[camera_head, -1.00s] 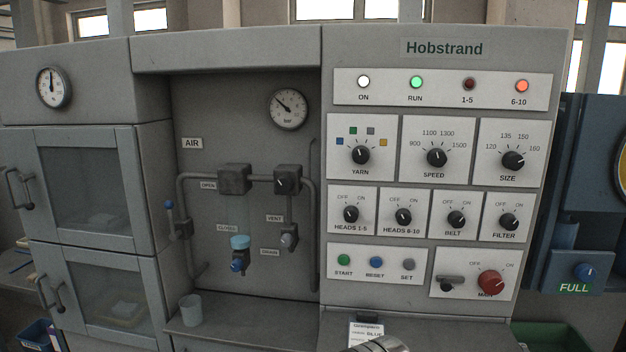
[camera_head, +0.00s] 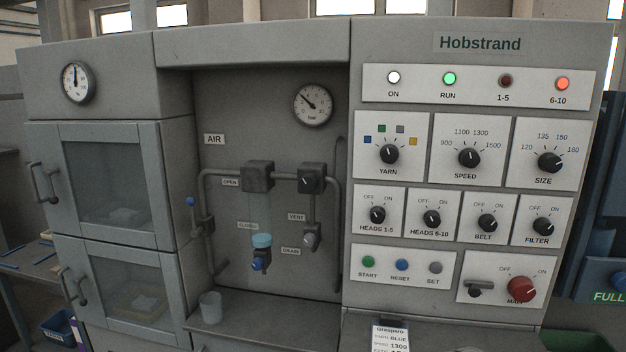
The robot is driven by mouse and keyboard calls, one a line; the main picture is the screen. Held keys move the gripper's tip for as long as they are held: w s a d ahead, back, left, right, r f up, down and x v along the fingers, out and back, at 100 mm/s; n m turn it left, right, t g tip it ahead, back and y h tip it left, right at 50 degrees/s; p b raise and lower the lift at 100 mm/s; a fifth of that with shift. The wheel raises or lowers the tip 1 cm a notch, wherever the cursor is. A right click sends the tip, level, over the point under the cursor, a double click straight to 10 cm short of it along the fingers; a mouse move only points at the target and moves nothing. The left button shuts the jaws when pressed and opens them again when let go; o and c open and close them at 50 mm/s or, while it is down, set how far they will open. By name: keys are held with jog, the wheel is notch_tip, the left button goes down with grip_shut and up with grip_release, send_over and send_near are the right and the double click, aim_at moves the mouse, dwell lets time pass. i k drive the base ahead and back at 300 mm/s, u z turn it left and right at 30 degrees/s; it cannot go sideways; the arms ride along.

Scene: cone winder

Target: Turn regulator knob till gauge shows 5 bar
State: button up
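The bar gauge (camera_head: 313,104) is a round white dial on the back wall of the air recess. Its needle points to the upper left; the numbers are too small to read. Below it, the pipework carries two dark blocks. The left block (camera_head: 258,177) is plain and near the OPEN label. The right block (camera_head: 312,179) has a dark round face with a pale mark, above the VENT label. Which part is the regulator knob is not labelled legibly. My gripper is not in view.
A blue-handled lever (camera_head: 192,203) stands left of the pipes. A pale blue-topped filter bowl with a blue drain knob (camera_head: 259,265) hangs below. A grey cup (camera_head: 210,307) stands on the ledge. The switch panel (camera_head: 460,200) is at right, glass-doored cabinets (camera_head: 115,182) at left.

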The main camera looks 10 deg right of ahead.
aim_at(308, 183)
jog(key=k, duration=0.65)
jog(key=u, duration=0.45)
jog(key=i, duration=1.05)
jog(key=u, duration=0.55)
